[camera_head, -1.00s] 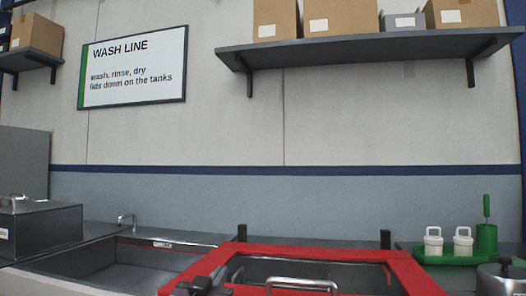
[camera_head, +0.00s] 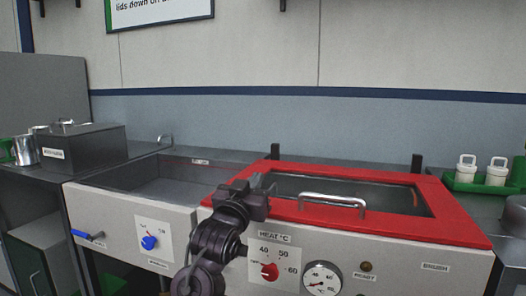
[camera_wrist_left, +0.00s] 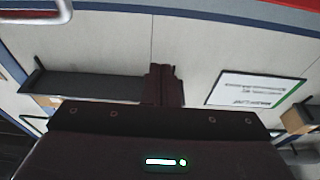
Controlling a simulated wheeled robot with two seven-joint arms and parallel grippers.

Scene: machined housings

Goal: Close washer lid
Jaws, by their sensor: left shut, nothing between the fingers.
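The washer lid (camera_head: 390,214) is a red frame with a dark window and a pale bar handle (camera_head: 333,201) near its front edge. It lies flat, or nearly so, over the washer tank in the head view; I see no clear gap under its front edge. My left gripper (camera_head: 264,186) is shut and empty, at the lid's front left part, left of the handle. Whether it touches the lid I cannot tell. The left wrist view shows the shut fingers (camera_wrist_left: 164,86) and a pale bar, probably the handle (camera_wrist_left: 38,12), at the top left. My right gripper is out of view.
The washer front has a red heat knob (camera_head: 269,271) and a gauge (camera_head: 321,279). An open sink basin (camera_head: 165,178) lies to the left, with a grey box (camera_head: 85,148) beyond. A green tray (camera_head: 462,185) with white containers stands right. Two dark posts rise behind the lid.

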